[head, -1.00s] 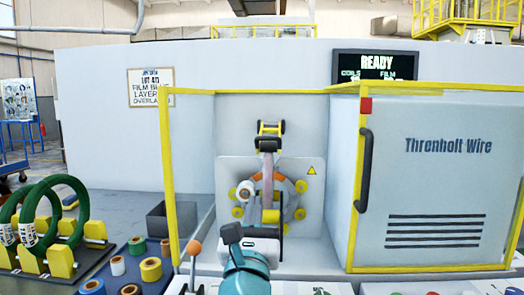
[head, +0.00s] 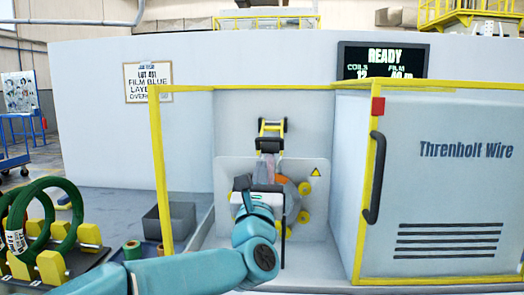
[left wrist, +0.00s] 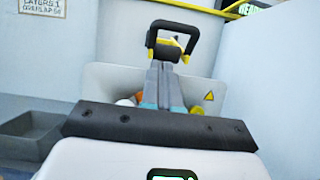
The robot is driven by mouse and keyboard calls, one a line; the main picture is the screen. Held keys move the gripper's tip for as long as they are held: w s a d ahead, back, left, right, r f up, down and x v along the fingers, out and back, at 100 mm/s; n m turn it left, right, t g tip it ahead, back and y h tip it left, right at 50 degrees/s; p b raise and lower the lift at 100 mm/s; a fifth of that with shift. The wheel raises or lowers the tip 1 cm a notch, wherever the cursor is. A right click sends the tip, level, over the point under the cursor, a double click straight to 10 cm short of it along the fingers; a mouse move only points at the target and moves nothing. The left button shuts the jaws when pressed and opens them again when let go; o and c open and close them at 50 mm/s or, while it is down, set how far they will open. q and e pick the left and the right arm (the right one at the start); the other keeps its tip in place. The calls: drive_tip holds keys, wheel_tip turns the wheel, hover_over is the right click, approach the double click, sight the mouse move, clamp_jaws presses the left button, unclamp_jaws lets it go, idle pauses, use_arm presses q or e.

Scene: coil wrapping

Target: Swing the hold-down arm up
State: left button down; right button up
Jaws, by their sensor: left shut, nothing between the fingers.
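The hold-down arm (head: 271,128) stands at the back of the machine's recess, its top a yellow frame with black ends. In the left wrist view its black loop handle (left wrist: 174,32) shows just beyond the fingertips, with yellow behind it. My left gripper (head: 268,173) is in front of the recess, pointing in and up toward the arm. Its grey fingers (left wrist: 165,75) are together and empty. They appear just below the handle; I cannot tell whether they touch it. The arm's lower part is hidden behind my gripper. My right gripper is not in view.
A grey plate (head: 228,168) with yellow rollers (head: 304,216) lies behind my gripper. A yellow frame post (head: 160,180) stands left, the door with a black handle (head: 374,178) right. A grey bin (head: 170,222) and green coils (head: 68,215) are at left.

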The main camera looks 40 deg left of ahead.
use_arm(q)
drive_tip(key=r, duration=0.1)
drive_tip(key=w+r, duration=0.1)
drive_tip(key=r+p, duration=0.1)
drive_tip(key=shift+w+a+r, duration=0.2)
drive_tip(key=shift+a+r, duration=0.15)
